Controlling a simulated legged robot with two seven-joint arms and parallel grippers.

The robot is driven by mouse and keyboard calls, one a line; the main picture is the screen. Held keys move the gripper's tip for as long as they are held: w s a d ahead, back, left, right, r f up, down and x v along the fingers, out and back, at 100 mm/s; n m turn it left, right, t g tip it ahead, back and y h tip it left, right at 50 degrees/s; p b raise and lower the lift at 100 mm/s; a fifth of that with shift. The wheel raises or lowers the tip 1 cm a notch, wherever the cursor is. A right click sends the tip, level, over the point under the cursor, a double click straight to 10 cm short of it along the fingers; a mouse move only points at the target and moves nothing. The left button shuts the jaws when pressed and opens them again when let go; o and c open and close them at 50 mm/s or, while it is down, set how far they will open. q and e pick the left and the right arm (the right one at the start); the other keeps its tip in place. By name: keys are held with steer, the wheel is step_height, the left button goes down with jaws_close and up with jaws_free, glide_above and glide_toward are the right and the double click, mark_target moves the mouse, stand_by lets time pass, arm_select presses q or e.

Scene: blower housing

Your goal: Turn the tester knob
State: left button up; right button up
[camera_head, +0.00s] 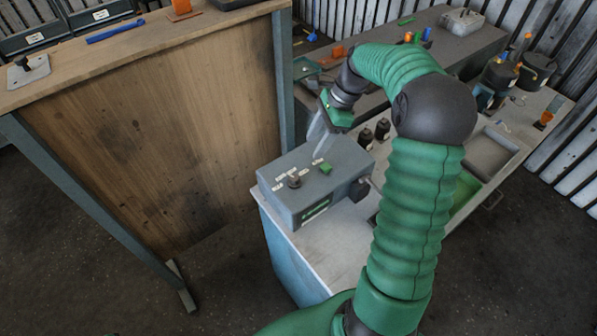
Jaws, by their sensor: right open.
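The tester is a grey box (302,205) on the near end of a light workbench. A small dark round knob (294,180) stands on its top face, with several white labels around it. My right gripper (318,145) is above the back of the tester, pointing down. It is open and appears empty, up and to the right of the knob and apart from it. My left gripper is not in view.
A wooden bench (185,40) stands at the left, with a blue tool (115,31) on top. Black bottles (382,128) stand behind the tester, near my right arm. A grey tray (492,155) lies at the right. Dark floor is clear in front.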

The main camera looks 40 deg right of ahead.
glide_above(295, 177)
steer(key=s+d, duration=0.2)
step_height(295, 177, down, 6)
steer(key=x, duration=0.3)
steer(key=d+p+x, duration=0.1)
steer(key=x, duration=0.2)
steer(key=shift+w+d+f, duration=0.1)
steer(key=shift+w+f, duration=0.2)
steer(key=shift+f, duration=0.35)
steer(key=shift+a+r, duration=0.1)
steer(key=shift+a, duration=0.35)
steer(key=shift+c, duration=0.3)
steer(key=shift+a, duration=0.15)
steer(key=shift+c, duration=1.3)
steer(key=c, duration=0.5)
steer(key=shift+c, duration=1.1)
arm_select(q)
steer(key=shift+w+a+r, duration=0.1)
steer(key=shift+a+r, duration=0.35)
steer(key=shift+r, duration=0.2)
arm_select(e)
steer(key=shift+d, duration=0.2)
jaws_close()
